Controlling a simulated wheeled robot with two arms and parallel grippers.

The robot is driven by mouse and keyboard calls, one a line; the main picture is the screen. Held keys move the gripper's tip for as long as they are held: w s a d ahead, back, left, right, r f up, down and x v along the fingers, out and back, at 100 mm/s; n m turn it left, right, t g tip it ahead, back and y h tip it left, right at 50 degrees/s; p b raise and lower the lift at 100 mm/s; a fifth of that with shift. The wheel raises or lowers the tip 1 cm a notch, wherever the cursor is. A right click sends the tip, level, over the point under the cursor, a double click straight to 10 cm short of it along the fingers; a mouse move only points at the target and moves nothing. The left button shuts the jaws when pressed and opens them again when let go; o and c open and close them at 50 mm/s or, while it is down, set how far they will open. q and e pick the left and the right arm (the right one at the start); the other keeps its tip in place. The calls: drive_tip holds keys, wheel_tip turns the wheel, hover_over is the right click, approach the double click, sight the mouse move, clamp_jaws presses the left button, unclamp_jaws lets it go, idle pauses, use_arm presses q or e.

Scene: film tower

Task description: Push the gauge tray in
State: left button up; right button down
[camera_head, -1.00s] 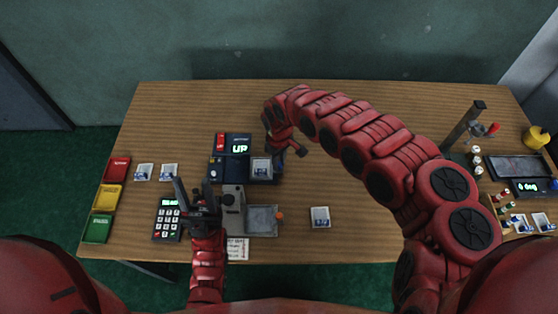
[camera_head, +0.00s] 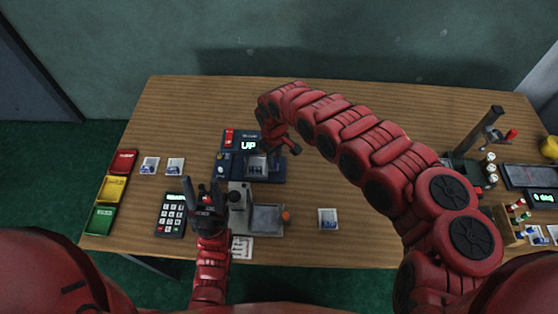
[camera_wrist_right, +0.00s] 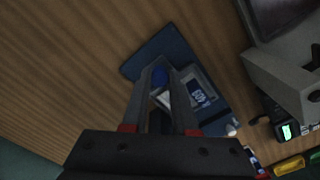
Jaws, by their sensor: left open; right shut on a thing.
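The dark blue gauge (camera_head: 223,166) stands mid-table with a lit display (camera_head: 249,146) reading "UP". Its tray (camera_head: 257,166), carrying a small white-and-blue packet, sits just below the display; my right arm partly covers its right side. In the right wrist view, my right gripper (camera_wrist_right: 160,75) is shut on a small blue knob beside the packet (camera_wrist_right: 201,95), above the blue base (camera_wrist_right: 165,45). My left gripper (camera_head: 203,190) is open and empty, between the keypad and the grey machine.
A keypad (camera_head: 171,214), a grey machine (camera_head: 240,200) and its grey plate (camera_head: 267,218) stand in front of the gauge. Red, yellow and green bins (camera_head: 112,188) line the left edge. A loose packet (camera_head: 328,218) lies right of the plate. The table behind the gauge is clear.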

drive_tip(key=c, duration=0.7)
unclamp_jaws()
drive_tip(key=shift+d, duration=0.1)
drive_tip(key=shift+r+b, duration=1.45)
drive_tip(key=shift+r, duration=7.25)
